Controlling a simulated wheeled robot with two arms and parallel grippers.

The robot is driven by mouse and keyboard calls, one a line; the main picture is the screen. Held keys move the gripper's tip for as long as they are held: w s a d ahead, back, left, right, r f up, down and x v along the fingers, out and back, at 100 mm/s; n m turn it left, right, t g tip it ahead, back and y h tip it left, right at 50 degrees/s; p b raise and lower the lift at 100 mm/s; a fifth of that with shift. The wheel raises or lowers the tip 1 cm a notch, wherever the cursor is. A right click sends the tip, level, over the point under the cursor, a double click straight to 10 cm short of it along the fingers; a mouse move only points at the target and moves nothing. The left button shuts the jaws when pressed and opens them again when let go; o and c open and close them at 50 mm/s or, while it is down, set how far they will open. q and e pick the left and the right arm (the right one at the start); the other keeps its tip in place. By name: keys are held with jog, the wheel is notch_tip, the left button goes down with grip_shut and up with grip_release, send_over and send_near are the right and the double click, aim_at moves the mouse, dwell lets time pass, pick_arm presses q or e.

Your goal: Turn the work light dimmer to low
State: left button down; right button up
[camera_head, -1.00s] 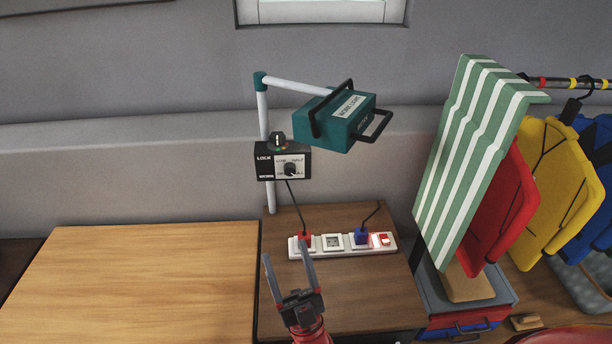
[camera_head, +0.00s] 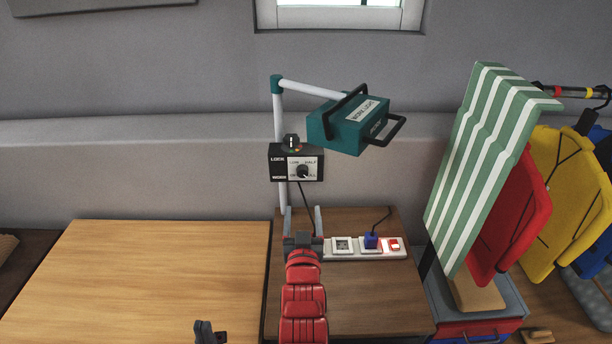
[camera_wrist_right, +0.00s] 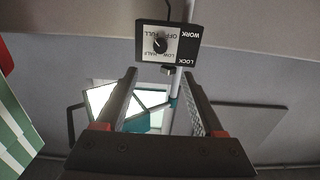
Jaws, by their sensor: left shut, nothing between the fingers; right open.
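The work light (camera_head: 346,126) is a teal lamp with black handles on a white pole. Its black dimmer box (camera_head: 281,166) has a white plate reading OFF, LOW, HALF and FULL around a dark dimmer knob (camera_head: 302,172). The knob also shows upside down in the right wrist view (camera_wrist_right: 160,42); its pointer is too small to read surely. A lock knob (camera_head: 291,142) with a coloured ring sits on top of the box. My right gripper (camera_head: 302,212) is open and empty, below the box and apart from it. My left gripper (camera_head: 205,328) is shut, partly cut off at the bottom edge.
A light wooden top (camera_head: 150,265) at left is clear.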

aim_at(302, 173)
jog(key=w, duration=1.4)
jog(key=shift+w+b, duration=0.3)
jog(key=shift+c, duration=0.3)
grip_shut()
